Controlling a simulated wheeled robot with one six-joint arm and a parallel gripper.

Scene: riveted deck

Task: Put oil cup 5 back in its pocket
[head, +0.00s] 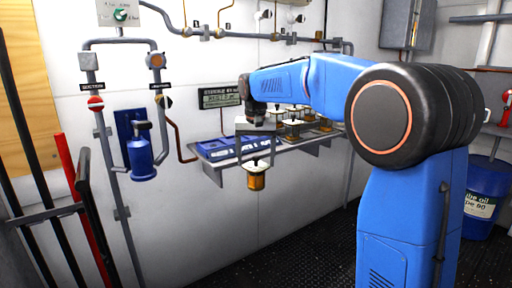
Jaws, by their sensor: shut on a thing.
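My gripper (256,160) is shut on an oil cup (257,181), a small amber vessel with a pale top. It hangs upright in front of the shelf's front edge, apart from it. Its number is too small to read. Several similar amber oil cups (293,130) stand on the grey wall shelf (283,156), to the right of and behind my gripper. A blue tray or case (222,148) lies at the shelf's left end. My gripper hides part of the shelf, and I cannot make out the pockets.
A blue canister (141,158) hangs among pipes on the left wall. Red and black long handles (83,200) stand at the far left. A blue oil drum (482,205) stands at the right. The dark floor below the shelf is clear.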

